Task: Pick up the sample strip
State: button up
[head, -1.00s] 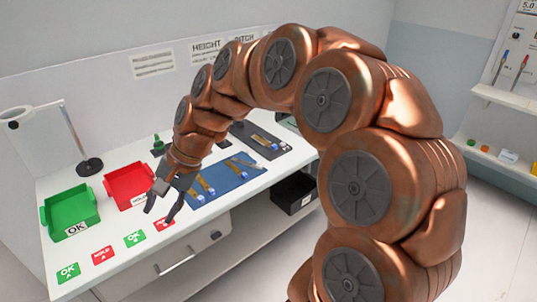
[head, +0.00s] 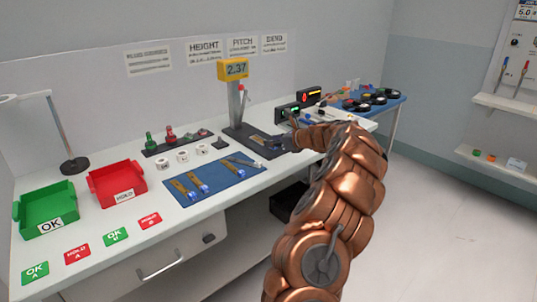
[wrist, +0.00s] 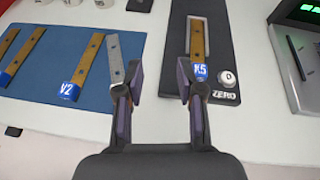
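A brown strip with a blue K5 label (wrist: 197,45) lies in the slot of a dark gauge base (wrist: 220,60). The base also shows in the head view (head: 238,131), under a yellow 2.37 display. On the blue mat (wrist: 60,75) lie a brown strip labelled V2 (wrist: 82,65), another brown strip (wrist: 22,55) and a plain grey strip (wrist: 114,58). My gripper (wrist: 160,82) is open and empty. Its right finger is by the K5 label, its left finger by the grey strip's lower end. In the head view my gripper (head: 290,138) is at the gauge base's right end.
A red tray (head: 118,182) and a green OK tray (head: 47,212) stand on the left. White rolls (head: 182,156) sit behind the mat. The gauge column (head: 234,105) rises behind the base. A small device with a green display (head: 288,111) stands right of it.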

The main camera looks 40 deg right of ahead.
jog(key=m+h, duration=0.1)
jog(key=m, duration=0.1)
send_near(278, 151)
jog(key=w, duration=0.1)
jog(key=w+r, duration=0.1)
jog(key=w, duration=0.1)
jog(key=shift+w+r, duration=0.15)
jog(key=shift+w, duration=0.05)
jog(key=shift+x, duration=3.3)
jog(key=shift+w, duration=0.5)
jog(key=shift+c, duration=0.2)
grip_shut()
